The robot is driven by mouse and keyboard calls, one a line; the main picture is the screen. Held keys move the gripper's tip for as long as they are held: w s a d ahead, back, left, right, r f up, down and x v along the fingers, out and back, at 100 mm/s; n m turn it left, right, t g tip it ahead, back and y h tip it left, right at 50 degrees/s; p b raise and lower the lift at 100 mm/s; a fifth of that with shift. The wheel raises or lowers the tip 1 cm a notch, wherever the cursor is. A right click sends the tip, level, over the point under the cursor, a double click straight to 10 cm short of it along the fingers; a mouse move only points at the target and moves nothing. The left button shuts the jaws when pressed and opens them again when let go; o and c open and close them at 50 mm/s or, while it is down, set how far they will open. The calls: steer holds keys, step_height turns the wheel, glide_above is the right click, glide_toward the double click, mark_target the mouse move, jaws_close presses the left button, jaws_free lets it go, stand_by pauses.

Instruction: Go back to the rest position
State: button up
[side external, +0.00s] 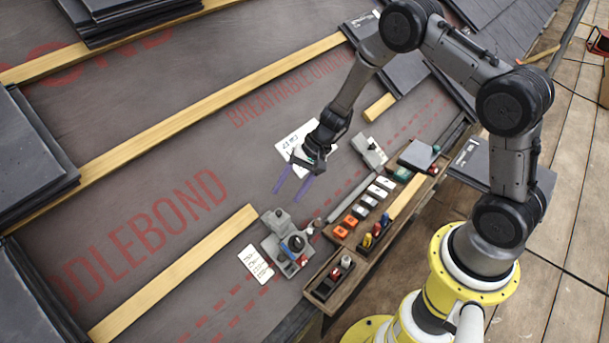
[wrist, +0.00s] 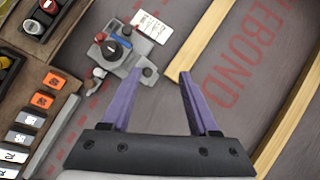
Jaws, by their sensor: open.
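My gripper (side external: 292,182) hangs above the grey underlay (side external: 225,165), left of the wooden tool tray. Its two purple fingers are apart, and in the wrist view my gripper (wrist: 153,92) shows nothing between them. A grey device with a dark knob (side external: 287,245) lies on the underlay below and clear of the fingers. The same device shows beyond the fingertips in the wrist view (wrist: 118,55).
The wooden tray (side external: 352,262) holds orange, grey and white blocks. White cards (side external: 256,263) lie on the underlay. Wooden battens (side external: 180,270) cross the roof, with slate stacks (side external: 35,150) at left. Open underlay lies left of my gripper.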

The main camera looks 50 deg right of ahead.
step_height(320, 180, up, 18)
steer(key=a+n+t, duration=0.2)
steer(key=n, duration=0.2)
steer(key=s+r+n+t+h, duration=0.1)
steer(key=s+r+n, duration=0.2)
steer(key=s+r, duration=0.7)
steer(key=s+d+r+n+t+h, duration=0.1)
steer(key=s+r+n+h, duration=0.15)
steer(key=s+r, duration=0.55)
steer(key=s+d+f+h, duration=0.1)
steer(key=s+d+f, duration=0.1)
steer(key=s, duration=0.3)
steer(key=s+d+f+g+h, duration=0.1)
steer(key=s+d+f, duration=0.2)
steer(key=s+f, duration=0.1)
steer(key=shift+s+d+n, duration=0.15)
steer(key=shift+s+n, duration=0.25)
steer(key=shift+n, duration=0.05)
